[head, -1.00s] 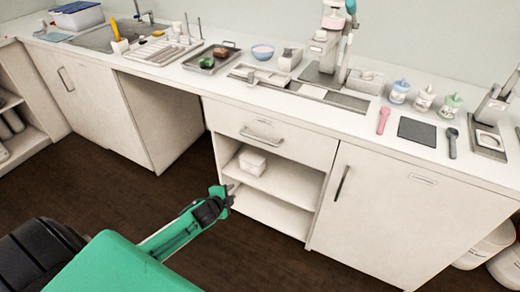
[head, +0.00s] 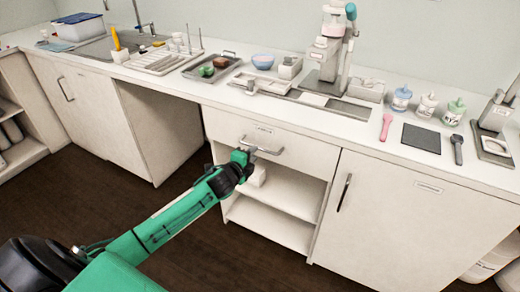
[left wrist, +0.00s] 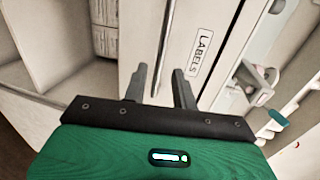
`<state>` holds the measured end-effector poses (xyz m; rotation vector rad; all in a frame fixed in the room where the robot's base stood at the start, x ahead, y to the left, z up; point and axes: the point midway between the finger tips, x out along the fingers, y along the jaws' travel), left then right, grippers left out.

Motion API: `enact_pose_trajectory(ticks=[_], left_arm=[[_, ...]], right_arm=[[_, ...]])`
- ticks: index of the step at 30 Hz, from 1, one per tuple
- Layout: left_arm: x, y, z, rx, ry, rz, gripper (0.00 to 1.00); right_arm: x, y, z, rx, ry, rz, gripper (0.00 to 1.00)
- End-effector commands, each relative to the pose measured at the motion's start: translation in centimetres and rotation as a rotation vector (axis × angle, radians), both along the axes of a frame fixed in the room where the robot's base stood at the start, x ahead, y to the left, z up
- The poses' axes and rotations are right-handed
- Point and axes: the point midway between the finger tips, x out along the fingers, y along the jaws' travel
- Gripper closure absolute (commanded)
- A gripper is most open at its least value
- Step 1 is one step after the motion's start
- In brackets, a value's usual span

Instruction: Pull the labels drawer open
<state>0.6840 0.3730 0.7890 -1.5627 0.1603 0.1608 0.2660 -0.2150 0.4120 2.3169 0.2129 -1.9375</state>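The labels drawer (head: 300,146) is a white front under the counter, and it looks flush with the cabinet. Its small label shows in the head view and reads "LABELS" on the drawer front (left wrist: 203,52) in the left wrist view. Its grey bar handle (head: 268,149) is partly hidden by my left gripper (head: 246,157). In the left wrist view the handle bar (left wrist: 167,35) runs between the two dark fingers of my left gripper (left wrist: 160,85). The fingers are apart, with gaps visible beside the bar. My right gripper is not in view.
A cupboard door (head: 400,210) stands to the right. The counter above holds trays, bottles and a machine (head: 330,55). The floor (head: 110,200) in front is clear.

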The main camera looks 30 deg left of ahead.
Motion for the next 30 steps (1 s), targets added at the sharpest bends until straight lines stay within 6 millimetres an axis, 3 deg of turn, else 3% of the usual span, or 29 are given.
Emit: enact_pose_trajectory(ticks=[6, 12, 24, 28, 30], left_arm=[[3.5, 0.0, -0.7, -0.001, 0.000, 0.000, 0.72], [5.4, -0.1, -1.1, -0.001, 0.000, -0.001, 0.72], [5.9, 0.0, -1.2, 0.000, 0.000, -0.001, 0.72], [5.9, 0.0, -1.3, 0.000, 0.000, -0.001, 0.98], [5.9, 0.0, -1.3, 0.000, 0.001, -0.001, 1.00]], right_arm=[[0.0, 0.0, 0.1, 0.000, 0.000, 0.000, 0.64], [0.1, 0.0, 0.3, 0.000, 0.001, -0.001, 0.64], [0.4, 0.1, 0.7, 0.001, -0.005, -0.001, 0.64], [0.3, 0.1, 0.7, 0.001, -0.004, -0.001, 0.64], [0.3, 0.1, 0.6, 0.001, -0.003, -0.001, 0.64]])
